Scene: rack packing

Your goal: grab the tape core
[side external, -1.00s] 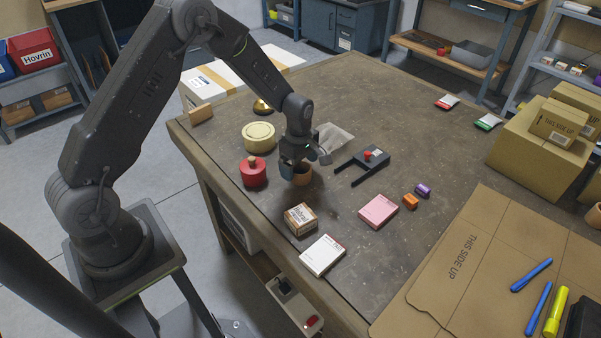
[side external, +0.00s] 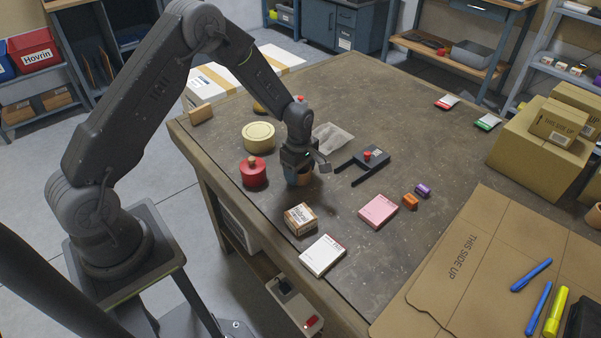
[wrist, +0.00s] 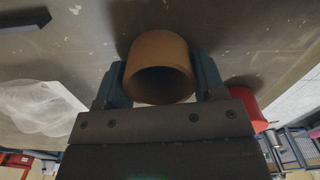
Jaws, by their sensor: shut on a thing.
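The tape core is a brown cardboard ring (wrist: 160,50), seen in the wrist view between the two blue fingers of my gripper (wrist: 160,82). One finger lies against each side of it, so my gripper is shut on it. In the side view my gripper (side external: 298,172) points down at the worktable, and the tape core (side external: 296,181) shows only in part between the fingers. I cannot tell whether its lower edge touches the table.
A red lidded pot (side external: 253,174) stands close at the left, with a round cream tin (side external: 259,136) behind it. A dark forked holder (side external: 364,165) lies to the right, near a clear bag (side external: 333,137). A small printed box (side external: 300,219) stands in front.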

